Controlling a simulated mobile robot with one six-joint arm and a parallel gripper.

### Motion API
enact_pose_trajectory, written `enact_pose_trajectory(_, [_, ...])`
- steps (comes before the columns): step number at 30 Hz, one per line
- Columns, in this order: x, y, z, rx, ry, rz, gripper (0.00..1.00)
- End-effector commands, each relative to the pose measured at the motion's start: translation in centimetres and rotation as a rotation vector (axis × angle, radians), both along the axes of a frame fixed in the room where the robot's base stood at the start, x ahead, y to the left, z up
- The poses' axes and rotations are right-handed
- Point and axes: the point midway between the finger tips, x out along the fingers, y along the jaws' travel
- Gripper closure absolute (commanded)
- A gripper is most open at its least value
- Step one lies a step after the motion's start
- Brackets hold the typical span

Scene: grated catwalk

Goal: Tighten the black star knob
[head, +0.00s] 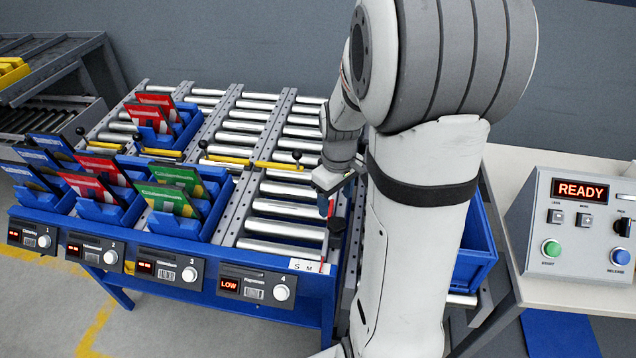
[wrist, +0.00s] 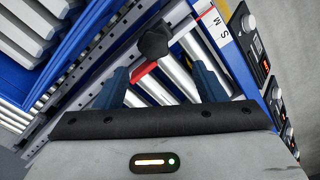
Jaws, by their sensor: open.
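The black star knob (wrist: 154,40) shows in the wrist view just beyond the fingertips, a little left of centre. In the head view the knob (head: 337,223) sits at the right side of the fourth roller lane, close to my arm. My gripper (wrist: 160,78) is open, with a blue finger on each side and nothing between them but the view of the rollers and a red piece (wrist: 144,70) below the knob. In the head view my gripper (head: 325,203) is just above and behind the knob, partly hidden by my arm. The knob appears apart from both fingers.
Blue bins with red, green and blue packets (head: 177,200) fill the left lanes. A white S/M label (head: 303,265) is on the front rail. A blue crate (head: 478,250) stands right of my arm. A control box (head: 575,232) reading READY is at right. The fourth lane's rollers are clear.

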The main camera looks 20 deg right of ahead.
Motion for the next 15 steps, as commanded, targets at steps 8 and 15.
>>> enact_pose_trajectory(8, [0.4,-1.0,-2.5,0.006,0.017,0.025,0.36])
enact_pose_trajectory(15, [0.4,-1.0,-6.4,0.005,0.017,0.024,0.36])
